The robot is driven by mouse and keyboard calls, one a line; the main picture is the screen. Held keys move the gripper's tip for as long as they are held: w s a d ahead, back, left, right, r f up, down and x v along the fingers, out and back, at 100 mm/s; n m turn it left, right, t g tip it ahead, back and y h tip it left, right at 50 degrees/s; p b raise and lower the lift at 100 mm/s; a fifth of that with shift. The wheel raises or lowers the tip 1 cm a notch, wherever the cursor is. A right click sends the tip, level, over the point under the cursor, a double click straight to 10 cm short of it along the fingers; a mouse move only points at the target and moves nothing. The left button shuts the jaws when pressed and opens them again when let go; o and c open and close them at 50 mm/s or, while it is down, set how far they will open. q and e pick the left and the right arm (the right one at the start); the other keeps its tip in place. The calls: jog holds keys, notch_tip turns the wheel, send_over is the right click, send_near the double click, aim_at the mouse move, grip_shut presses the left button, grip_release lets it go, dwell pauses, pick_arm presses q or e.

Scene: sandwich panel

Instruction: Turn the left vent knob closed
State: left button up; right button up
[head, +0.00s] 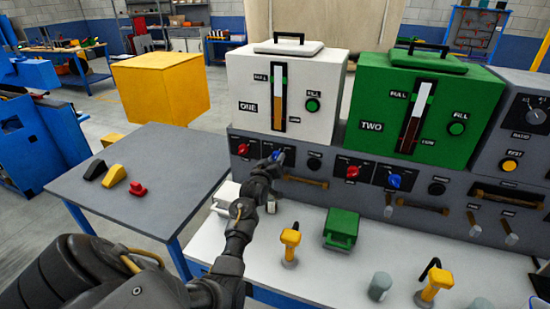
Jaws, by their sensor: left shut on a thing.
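The grey panel front (328,185) carries a red knob (243,149) and a blue knob (279,154) under the white tank marked ONE (250,80). My left arm reaches in from the lower left. Its gripper (273,160) is at the left blue knob, shut on it; the arm and fingers hide part of it. The small labels by the knobs are too small to read, so the knob's setting cannot be told. My right gripper is not in view.
A second red knob (352,171) and blue knob (395,180) sit under the green tank marked TWO (400,100). Yellow-handled tools (290,240), a green box (341,229) and grey cups (380,285) stand on the white bench.

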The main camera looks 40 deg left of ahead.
pick_arm(q)
jog(key=n+p, duration=0.2)
jog(key=n, duration=0.4)
jog(key=shift+r+n, duration=0.15)
jog(key=shift+n, duration=0.15)
jog(key=n+p, duration=0.2)
jog(key=n, duration=0.3)
jog(key=shift+n+p, duration=0.3)
jog(key=shift+n, duration=0.1)
jog(key=o, duration=1)
jog(key=shift+d, duration=0.1)
jog(key=b+v, duration=0.1)
jog(key=v, duration=0.9)
jog(key=shift+s+b, duration=0.35)
jog(key=shift+d, duration=0.15)
